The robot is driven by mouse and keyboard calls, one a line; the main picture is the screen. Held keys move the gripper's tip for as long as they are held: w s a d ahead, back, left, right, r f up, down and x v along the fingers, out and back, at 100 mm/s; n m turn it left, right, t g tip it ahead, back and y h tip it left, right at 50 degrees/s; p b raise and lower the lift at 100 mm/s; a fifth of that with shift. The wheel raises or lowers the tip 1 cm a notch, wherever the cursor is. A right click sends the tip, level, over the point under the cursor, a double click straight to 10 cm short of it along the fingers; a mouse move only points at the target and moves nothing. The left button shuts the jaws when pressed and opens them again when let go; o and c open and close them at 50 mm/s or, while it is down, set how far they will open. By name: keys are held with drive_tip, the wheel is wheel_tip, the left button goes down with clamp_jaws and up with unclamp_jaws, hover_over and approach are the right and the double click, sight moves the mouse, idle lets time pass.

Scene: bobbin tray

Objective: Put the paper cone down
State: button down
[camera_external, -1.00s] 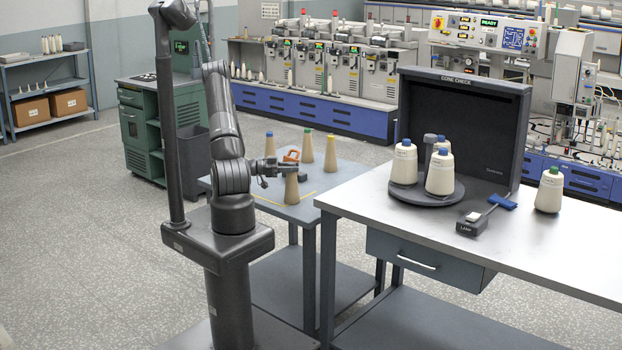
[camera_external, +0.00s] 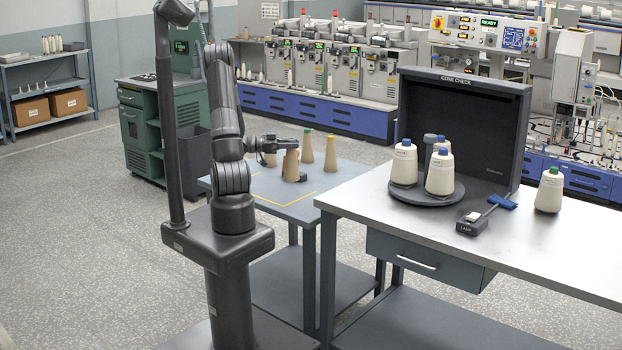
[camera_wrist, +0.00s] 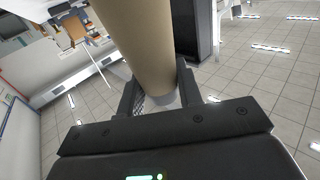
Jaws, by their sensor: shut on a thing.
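A tan paper cone (camera_external: 291,167) is held in my gripper (camera_external: 289,143) at the small blue-grey table (camera_external: 262,183). The cone looks about upright in the external view, with its wide end down. I cannot tell for sure whether its base clears the tabletop. In the wrist view the cone (camera_wrist: 140,45) fills the upper middle, between the two fingers of my gripper (camera_wrist: 160,97). A yellow line (camera_external: 283,205) marks an area on the tabletop, in front of the cone.
A green-tipped cone (camera_external: 308,148) and a yellow-tipped cone (camera_external: 330,153) stand behind and right. Another cone (camera_external: 269,160) is partly hidden behind my gripper. A dark grey object (camera_external: 303,177) sits close beside the held cone. The front of the small table is clear.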

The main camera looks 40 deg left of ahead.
drive_tip(key=shift+d, duration=0.1)
drive_tip(key=w+d+r+m+g+h, duration=0.1)
drive_tip(key=w+d+r+g, duration=0.1)
drive_tip(key=d, duration=0.9)
drive_tip(key=w+d+r+m+g+h, duration=0.1)
drive_tip(key=w+d+r+m+g, duration=0.1)
drive_tip(key=d, duration=0.9)
drive_tip(key=w+d+r+m+g+h, duration=0.1)
drive_tip(key=w+d+r+g+h, duration=0.1)
drive_tip(key=d, duration=1)
drive_tip(key=s+d+r+m+g, duration=0.2)
drive_tip(key=s+d+r+g, duration=0.1)
drive_tip(key=s+d, duration=0.9)
drive_tip(key=s+d+r+m+g, duration=0.25)
drive_tip(key=s+d, duration=0.45)
drive_tip(key=d, duration=0.9)
drive_tip(key=w+a+f, duration=0.2)
drive_tip(key=w+f, duration=0.8)
drive_tip(key=w, duration=0.1)
drive_tip(key=shift+h, duration=0.3)
drive_tip(key=shift+a+f+g, duration=0.1)
drive_tip(key=shift+f+g, duration=0.05)
drive_tip(key=shift+g, duration=0.1)
